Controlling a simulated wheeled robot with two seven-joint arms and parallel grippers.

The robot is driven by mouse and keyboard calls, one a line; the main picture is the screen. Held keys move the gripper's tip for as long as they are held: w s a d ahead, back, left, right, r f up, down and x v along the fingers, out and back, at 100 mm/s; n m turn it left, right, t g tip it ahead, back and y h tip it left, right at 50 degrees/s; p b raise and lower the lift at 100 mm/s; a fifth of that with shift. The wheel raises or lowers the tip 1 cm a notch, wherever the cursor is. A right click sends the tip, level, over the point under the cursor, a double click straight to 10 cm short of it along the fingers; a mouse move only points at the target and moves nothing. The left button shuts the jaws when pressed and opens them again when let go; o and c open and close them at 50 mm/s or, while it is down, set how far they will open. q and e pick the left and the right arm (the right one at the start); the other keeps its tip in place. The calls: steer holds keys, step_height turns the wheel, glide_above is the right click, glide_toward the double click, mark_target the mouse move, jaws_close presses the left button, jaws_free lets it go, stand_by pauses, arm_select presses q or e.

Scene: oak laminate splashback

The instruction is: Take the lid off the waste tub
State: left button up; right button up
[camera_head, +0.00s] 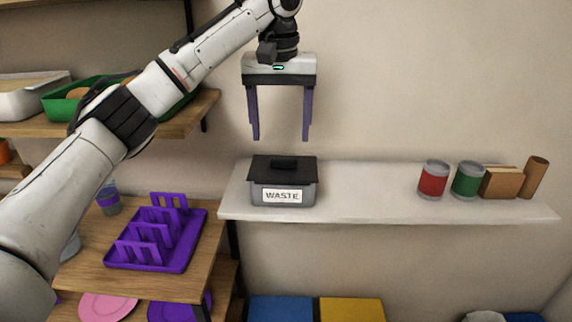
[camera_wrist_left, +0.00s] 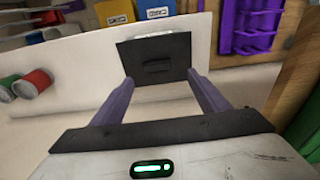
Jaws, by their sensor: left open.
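The waste tub (camera_head: 300,197) is grey with a white "WASTE" label and stands near the left end of the white shelf. Its dark lid (camera_head: 262,172) lies flat on top, with a black raised handle (camera_head: 284,163) in the middle. In the left wrist view the lid (camera_wrist_left: 130,50) and its handle (camera_wrist_left: 156,67) show beyond the fingers. My left gripper (camera_head: 280,138) is open and empty, pointing down above the tub, apart from the handle. Its purple fingers also show in the left wrist view (camera_wrist_left: 161,85). My right gripper is not in view.
The white shelf (camera_head: 370,190) is clear between the tub and a red can (camera_head: 433,180), a green can (camera_head: 467,180), a brown box (camera_head: 502,183) and a brown cylinder (camera_head: 535,177). A purple rack (camera_head: 188,240) stands on the wooden shelf at left.

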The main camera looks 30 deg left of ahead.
mark_target(283, 158)
arm_select(q)
steer(key=f, duration=0.6)
steer(key=shift+w+f, duration=0.2)
steer(key=shift+w, duration=0.1)
steer(key=shift+d, duration=0.1)
steer(key=c, duration=1.1)
